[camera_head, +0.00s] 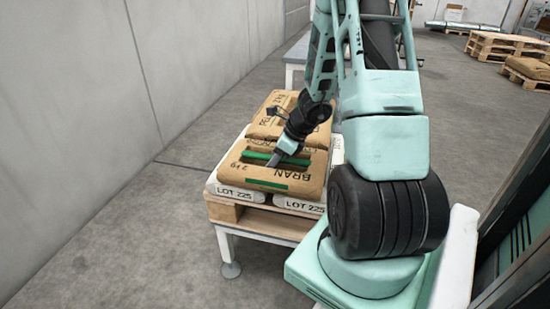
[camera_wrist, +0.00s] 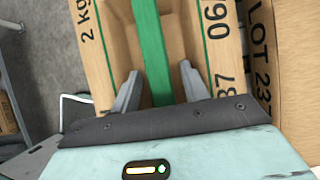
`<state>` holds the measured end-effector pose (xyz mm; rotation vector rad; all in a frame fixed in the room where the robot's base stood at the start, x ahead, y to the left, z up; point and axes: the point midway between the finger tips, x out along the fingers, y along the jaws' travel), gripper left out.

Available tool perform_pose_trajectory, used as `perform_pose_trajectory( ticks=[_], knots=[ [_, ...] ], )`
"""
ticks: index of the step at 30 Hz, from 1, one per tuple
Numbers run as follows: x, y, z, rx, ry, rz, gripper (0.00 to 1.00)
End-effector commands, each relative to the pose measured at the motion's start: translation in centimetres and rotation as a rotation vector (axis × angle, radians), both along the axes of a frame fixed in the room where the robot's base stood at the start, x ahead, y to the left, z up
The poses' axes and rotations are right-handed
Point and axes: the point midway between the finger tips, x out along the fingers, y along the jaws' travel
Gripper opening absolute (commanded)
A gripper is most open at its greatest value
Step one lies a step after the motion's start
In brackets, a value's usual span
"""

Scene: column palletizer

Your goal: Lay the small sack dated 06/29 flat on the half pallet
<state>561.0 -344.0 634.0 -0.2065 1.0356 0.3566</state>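A brown sack marked BRAN (camera_head: 306,181) lies flat at the front of the top layer of a stack. It has a green strap over a sunken middle and a green band on its front. My gripper (camera_head: 274,160) is low over this sack. In the wrist view, its fingers (camera_wrist: 160,86) are apart, on either side of the green strap (camera_wrist: 152,45). I cannot tell whether they touch it. Which pallet is the half pallet is unclear.
The stack has white LOT 225 sacks (camera_head: 236,193) below and another brown sack (camera_head: 269,126) behind. It rests on a wooden pallet (camera_head: 262,222) on a metal stand, near a grey wall. More pallets (camera_head: 500,46) stand at the far right. The floor between is clear.

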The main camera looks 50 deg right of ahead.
Motion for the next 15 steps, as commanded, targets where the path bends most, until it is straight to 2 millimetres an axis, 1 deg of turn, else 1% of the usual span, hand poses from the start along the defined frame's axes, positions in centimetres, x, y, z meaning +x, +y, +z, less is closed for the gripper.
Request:
perform_pose_trajectory(
  ticks=[5, 8, 12, 15],
  knots=[
    [0.0, 0.0, 0.1, -0.001, 0.0, 0.0, 0.45],
    [0.0, 0.0, 0.5, -0.001, 0.0, 0.0, 0.45],
    [0.0, -0.1, 2.0, 0.0, 0.0, -0.001, 0.45],
    [-1.1, -0.6, 4.0, -0.005, -0.002, -0.003, 0.45]
  ],
)
